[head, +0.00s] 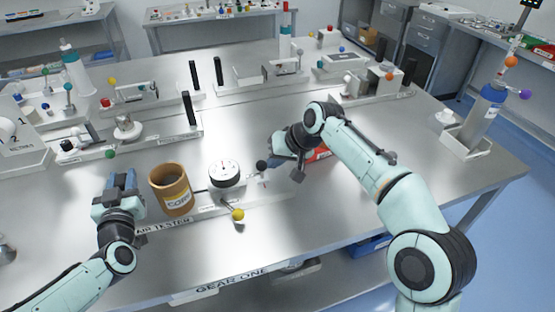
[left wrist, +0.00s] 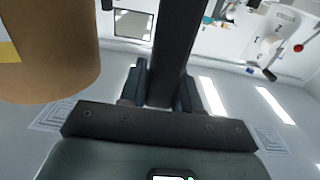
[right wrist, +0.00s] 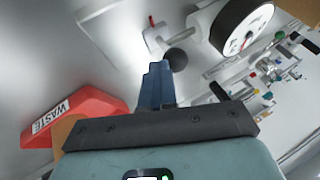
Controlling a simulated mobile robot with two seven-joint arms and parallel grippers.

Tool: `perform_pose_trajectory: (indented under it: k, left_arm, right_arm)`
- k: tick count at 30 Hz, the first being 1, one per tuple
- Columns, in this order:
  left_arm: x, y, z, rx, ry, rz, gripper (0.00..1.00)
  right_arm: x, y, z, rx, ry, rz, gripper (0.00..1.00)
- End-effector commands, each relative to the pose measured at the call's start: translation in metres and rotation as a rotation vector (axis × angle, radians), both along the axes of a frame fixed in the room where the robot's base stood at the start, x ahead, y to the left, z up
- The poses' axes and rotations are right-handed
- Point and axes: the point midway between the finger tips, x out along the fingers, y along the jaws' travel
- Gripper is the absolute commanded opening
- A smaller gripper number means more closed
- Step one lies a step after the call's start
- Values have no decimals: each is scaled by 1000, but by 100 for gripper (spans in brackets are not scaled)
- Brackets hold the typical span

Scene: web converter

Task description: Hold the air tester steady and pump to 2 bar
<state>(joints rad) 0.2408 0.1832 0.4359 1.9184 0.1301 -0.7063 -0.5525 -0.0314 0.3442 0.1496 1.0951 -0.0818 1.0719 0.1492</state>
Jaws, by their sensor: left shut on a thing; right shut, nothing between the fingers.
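The air tester's labelled base (head: 165,226) lies along the near part of the table. Its round white gauge (head: 224,172) with a black rim also shows in the right wrist view (right wrist: 243,32); I cannot read the needle exactly. A black ball knob (head: 262,166) is right of the gauge. My left gripper (head: 122,183) is shut on a black upright bar (left wrist: 183,45) at the tester's left end. My right gripper (head: 277,154) is shut and empty, its tips close to the black knob (right wrist: 176,60); I cannot tell whether they touch.
A brown labelled cup (head: 170,190) stands between my left gripper and the gauge. A yellow ball (head: 238,214) is in front of the gauge. A red waste bin (right wrist: 80,108) sits beside my right gripper. Other bench devices (head: 125,127) fill the back; the table's front right is clear.

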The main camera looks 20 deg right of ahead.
Motion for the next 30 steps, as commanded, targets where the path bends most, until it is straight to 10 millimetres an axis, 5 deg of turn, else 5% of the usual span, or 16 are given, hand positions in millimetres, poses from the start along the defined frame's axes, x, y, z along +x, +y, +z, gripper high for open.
perform_pose_trajectory:
  k: [1, 5, 12, 21, 30]
  left_arm:
    - [-1, 0, -14, -1, 31, -4, 0]
    - [-1, 0, -14, -1, 31, -4, 0]
    - [-1, 0, -14, -1, 31, -4, 0]
    - [-1, 0, -14, 0, 31, -3, 0]
    - [-1, 0, -14, -1, 31, -3, 0]
  right_arm:
    - [0, 2, -3, 2, 5, 4, 0]
    - [-1, -1, -3, 2, 5, 2, 0]
    - [-10, -40, 7, 1, 1, -7, 0]
    - [-39, -63, 64, 1, -5, -2, 0]
    - [-53, -74, 90, 2, -2, 0, 0]
